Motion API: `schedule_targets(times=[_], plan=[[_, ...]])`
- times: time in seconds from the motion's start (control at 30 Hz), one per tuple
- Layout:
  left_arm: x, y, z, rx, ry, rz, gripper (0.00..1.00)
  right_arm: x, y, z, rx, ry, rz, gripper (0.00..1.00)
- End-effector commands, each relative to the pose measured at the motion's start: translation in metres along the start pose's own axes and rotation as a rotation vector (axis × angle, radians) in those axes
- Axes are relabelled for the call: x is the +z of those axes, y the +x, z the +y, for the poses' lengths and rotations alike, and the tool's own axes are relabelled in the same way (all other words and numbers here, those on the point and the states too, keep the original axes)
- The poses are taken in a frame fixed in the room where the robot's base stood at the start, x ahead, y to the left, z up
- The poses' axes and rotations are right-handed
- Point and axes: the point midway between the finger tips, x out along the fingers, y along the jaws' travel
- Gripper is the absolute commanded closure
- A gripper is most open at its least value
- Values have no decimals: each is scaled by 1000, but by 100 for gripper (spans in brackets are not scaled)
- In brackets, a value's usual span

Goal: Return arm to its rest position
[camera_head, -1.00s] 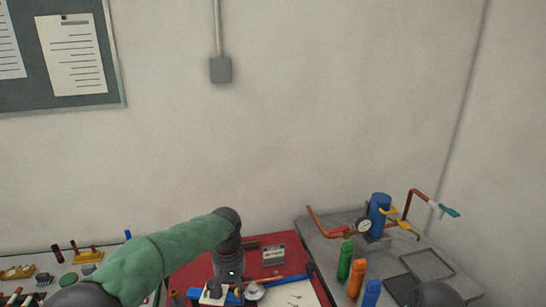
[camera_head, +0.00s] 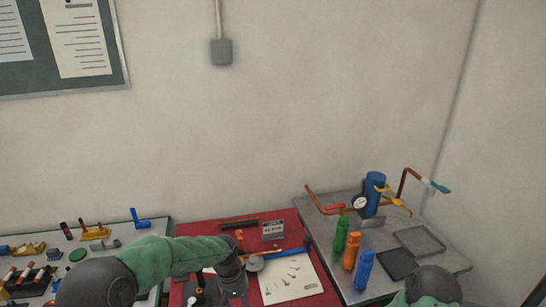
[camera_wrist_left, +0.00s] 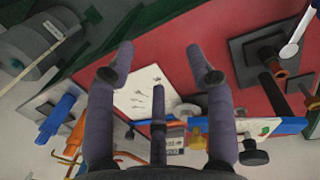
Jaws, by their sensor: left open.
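My left arm (camera_head: 165,260), in a green sleeve, reaches in from the left in the head view. Its gripper (camera_head: 235,293) hangs low over the red mat (camera_head: 195,228), partly cut off by the bottom edge. In the left wrist view the left gripper (camera_wrist_left: 160,52) has its dark fingers spread, with nothing held between them. The white sheet (camera_wrist_left: 145,85) shows behind the fingers there. My right arm (camera_head: 432,286) shows only as a dark joint and some green sleeve at the bottom right; its gripper is out of view.
The white sheet (camera_head: 288,278) lies on the mat. Green (camera_head: 341,235), orange (camera_head: 351,250) and blue (camera_head: 363,271) bottles stand on the grey table (camera_head: 445,262), near the blue cylinder (camera_head: 374,190) with pipes. Small parts crowd the left table (camera_head: 120,228).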

Motion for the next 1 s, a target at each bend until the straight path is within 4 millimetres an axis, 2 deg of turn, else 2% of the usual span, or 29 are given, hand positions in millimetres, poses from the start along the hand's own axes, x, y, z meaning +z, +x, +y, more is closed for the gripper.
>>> schedule_targets(times=[0.03,0.17,0.3,0.4,0.5,0.6,0.7,0.83,1.0], plan=[[8,24,-4,14,8,-17,46,0,2,1,0,0,0,34],[32,86,-12,76,29,-39,46,-1,7,2,0,0,1,34],[75,157,-25,152,39,-49,46,-1,13,5,0,0,1,34],[111,198,-37,193,31,-45,46,-1,17,6,0,0,0,34],[148,229,-49,218,20,-34,46,-1,21,7,0,0,0,34],[181,248,-61,227,6,-18,46,-1,24,8,0,0,0,34],[206,259,-70,226,-1,-5,46,-1,26,9,0,0,0,34],[222,264,-77,221,-7,9,46,-1,27,10,0,0,1,34],[226,264,-78,219,-6,15,46,-1,27,10,0,0,1,34]])
